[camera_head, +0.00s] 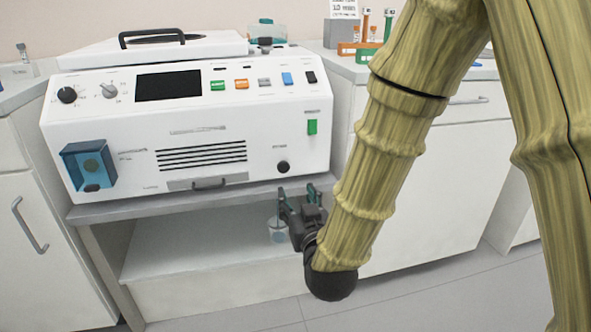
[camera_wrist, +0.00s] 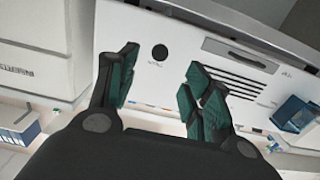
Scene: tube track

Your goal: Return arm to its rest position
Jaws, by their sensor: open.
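My arm, with a yellow-green bark-like surface, reaches down from the upper right in the head view. My gripper (camera_head: 300,192) is at its lower end, in front of the lower right part of the white machine (camera_head: 190,130). In the wrist view my gripper (camera_wrist: 160,85) shows two dark green fingers spread apart, with nothing between them. The machine's front with its black knob and vent slots shows beyond the fingers.
A small clear cup (camera_head: 277,230) shows beside my gripper, over the lower shelf (camera_head: 190,245). The machine stands on a grey ledge (camera_head: 150,208) between white cabinets (camera_head: 435,185). An orange rack (camera_head: 358,50) with tubes stands on the right counter. Floor (camera_head: 440,290) is open in front.

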